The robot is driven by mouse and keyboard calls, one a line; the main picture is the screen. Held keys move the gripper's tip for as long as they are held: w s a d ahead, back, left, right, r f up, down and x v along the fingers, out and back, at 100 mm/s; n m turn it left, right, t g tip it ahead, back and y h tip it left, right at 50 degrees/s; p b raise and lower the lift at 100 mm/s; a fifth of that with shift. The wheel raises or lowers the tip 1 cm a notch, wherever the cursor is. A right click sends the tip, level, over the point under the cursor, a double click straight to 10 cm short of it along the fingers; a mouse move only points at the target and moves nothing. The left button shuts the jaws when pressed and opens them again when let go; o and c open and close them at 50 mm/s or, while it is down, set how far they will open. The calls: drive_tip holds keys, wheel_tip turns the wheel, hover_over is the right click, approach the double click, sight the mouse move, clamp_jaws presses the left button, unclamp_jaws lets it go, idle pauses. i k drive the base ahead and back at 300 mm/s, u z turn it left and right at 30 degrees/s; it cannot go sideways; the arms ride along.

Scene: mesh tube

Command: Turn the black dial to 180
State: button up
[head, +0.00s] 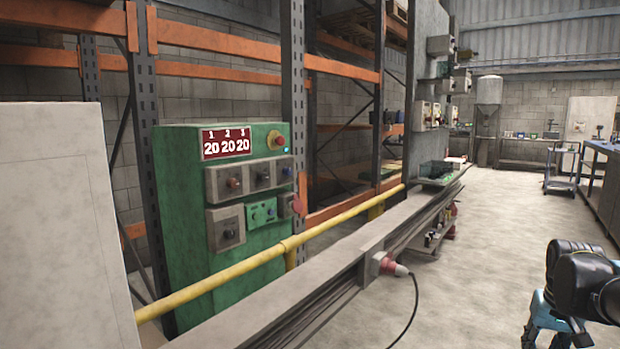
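A green control cabinet (180,225) stands at left centre, with several small grey control boxes on its front. A small dark knob, which looks like the black dial (228,235), sits on the lower left grey box (216,217). Its setting and any scale marks are too small to read. My gripper (556,328) is at the bottom right corner, far from the cabinet and touching nothing that I can see. Its blue-green fingers are partly cut off by the frame edge, so I cannot tell how far apart they are.
A yellow rail (240,268) and a long grey beam (270,315) run in front of the cabinet. A red plug (388,265) with a black cable sticks out from the beam. A pale block (60,220) stands at left. The floor at right is open.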

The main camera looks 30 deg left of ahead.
sight(262, 176)
drive_tip(key=z, duration=0.15)
drive_tip(key=k, duration=1.3)
drive_tip(key=u, duration=1.05)
drive_tip(key=i, duration=1)
